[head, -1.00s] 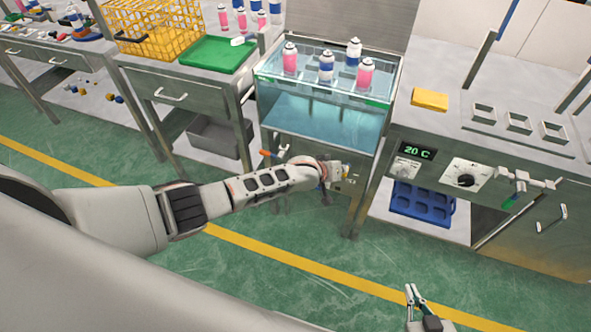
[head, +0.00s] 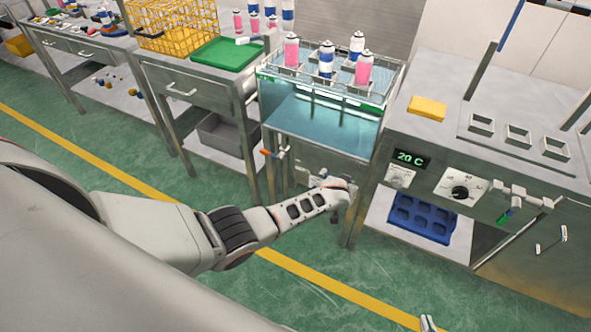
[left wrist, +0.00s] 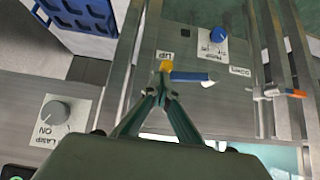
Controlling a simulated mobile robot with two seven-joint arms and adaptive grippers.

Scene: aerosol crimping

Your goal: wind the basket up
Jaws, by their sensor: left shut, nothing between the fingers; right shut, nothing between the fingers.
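The basket (head: 349,92) is a clear-sided rack with square holders, standing at the top of the glass tank (head: 330,125). Several pink and blue-banded cans (head: 326,62) stand upright in it. My left arm reaches to the panel under the tank, and its wrist hides its gripper in the head view. In the left wrist view my left gripper (left wrist: 163,80) is shut and empty, its tips right at a yellow piece (left wrist: 166,66) below the UP label. A blue lever (left wrist: 190,76) is beside the tips; contact is unclear. My right gripper (head: 428,323) is shut at the bottom edge, partly cut off.
A blue PUMP knob (left wrist: 219,35) and an orange-tipped valve (left wrist: 297,94) are near the left gripper. The heater bench with the 20 C display (head: 411,158) stands at right, a blue crate (head: 422,218) under it. A green tray (head: 222,53) and yellow wire basket (head: 172,25) are left.

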